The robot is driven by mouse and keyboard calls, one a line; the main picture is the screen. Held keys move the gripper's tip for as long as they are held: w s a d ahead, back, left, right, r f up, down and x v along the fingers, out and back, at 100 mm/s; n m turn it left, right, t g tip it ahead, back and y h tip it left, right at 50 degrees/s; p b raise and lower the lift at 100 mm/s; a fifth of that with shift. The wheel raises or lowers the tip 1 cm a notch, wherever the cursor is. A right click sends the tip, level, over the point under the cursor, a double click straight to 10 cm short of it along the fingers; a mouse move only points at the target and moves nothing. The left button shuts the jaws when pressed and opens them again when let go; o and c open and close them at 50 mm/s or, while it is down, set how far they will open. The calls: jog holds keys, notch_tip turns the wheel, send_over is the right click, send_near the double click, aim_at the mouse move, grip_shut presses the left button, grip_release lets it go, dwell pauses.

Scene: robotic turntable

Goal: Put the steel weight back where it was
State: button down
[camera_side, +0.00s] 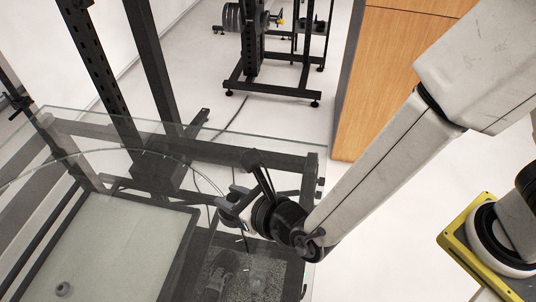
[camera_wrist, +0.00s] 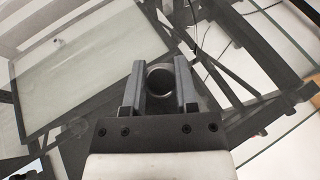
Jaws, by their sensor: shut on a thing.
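The steel weight (camera_wrist: 161,80) is a dark grey round piece with a bright rim, seen end-on in the wrist view. It sits between the two grey fingers of my gripper (camera_wrist: 160,82), which is shut on it. In the side view my gripper (camera_side: 232,209) is over the right part of a clear glass surface (camera_side: 165,135). The weight is small and partly hidden by the fingers there. I cannot tell whether its underside touches the glass.
A pale panel (camera_side: 125,245) lies at the lower left, with a small grey knob-like thing (camera_side: 64,289) on it. Dark metal frame bars (camera_side: 200,150) and thin cables surround the glass. A wooden cabinet (camera_side: 385,75) and a weight rack (camera_side: 270,88) stand behind.

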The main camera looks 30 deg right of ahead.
jog(key=shift+w, duration=0.1)
jog(key=w+d+f+m+h, duration=0.2)
jog(key=w+d+m+h, duration=0.2)
jog(key=d, duration=0.8)
jog(key=w+d+f+m+h, duration=0.2)
jog(key=w+d+m+h, duration=0.3)
jog(key=d, duration=0.7)
jog(key=shift+w+d+f+g+h, duration=0.15)
jog(key=shift+w+f+g+h, duration=0.2)
jog(key=shift+w+h, duration=0.35)
jog(key=shift+f, duration=0.1)
jog(key=shift+f, duration=2.2)
jog(key=shift+f, duration=0.1)
jog(key=shift+f, duration=1.65)
jog(key=shift+f, duration=0.1)
